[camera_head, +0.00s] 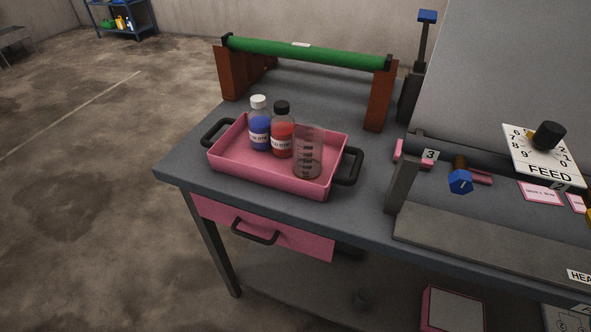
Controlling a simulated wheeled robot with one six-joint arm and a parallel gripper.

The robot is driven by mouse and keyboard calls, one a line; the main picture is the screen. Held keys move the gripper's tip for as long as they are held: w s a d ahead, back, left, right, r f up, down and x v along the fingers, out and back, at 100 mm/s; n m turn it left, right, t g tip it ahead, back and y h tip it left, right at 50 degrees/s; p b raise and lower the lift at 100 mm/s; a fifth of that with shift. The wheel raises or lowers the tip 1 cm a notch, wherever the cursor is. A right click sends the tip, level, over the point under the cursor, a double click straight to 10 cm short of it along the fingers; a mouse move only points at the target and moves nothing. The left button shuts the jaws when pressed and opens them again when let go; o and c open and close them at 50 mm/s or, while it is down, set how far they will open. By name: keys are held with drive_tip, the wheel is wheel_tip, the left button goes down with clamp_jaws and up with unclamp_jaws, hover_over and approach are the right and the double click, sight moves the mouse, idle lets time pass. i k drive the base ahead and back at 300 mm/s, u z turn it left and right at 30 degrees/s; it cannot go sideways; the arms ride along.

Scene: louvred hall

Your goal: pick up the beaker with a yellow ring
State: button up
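A clear, greyish beaker (308,155) with dark graduation marks stands upright in the right part of a pink tray (232,164). I cannot make out a yellow ring on it. To its left in the tray stand a bottle with red contents and a black cap (282,134) and a bottle with blue contents and a white cap (260,128). The red bottle is close beside the beaker. The tray has black handles at both ends and sits on a grey table (205,180). My gripper is not in view.
A green roller (305,53) on brown supports stands behind the tray. Right of it are a machine with a FEED dial (542,155), a blue knob (460,181) and a low grey ledge (490,247). A pink drawer (300,236) hangs below the tabletop. Floor on the left is clear.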

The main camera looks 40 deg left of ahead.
sight(308, 139)
drive_tip(key=k, duration=0.3)
drive_tip(key=z, duration=1)
drive_tip(key=i, duration=0.8)
drive_tip(key=u, duration=2.8)
drive_tip(key=i, duration=0.5)
drive_tip(key=z, duration=0.3)
drive_tip(key=k, duration=0.15)
drive_tip(key=u, duration=0.75)
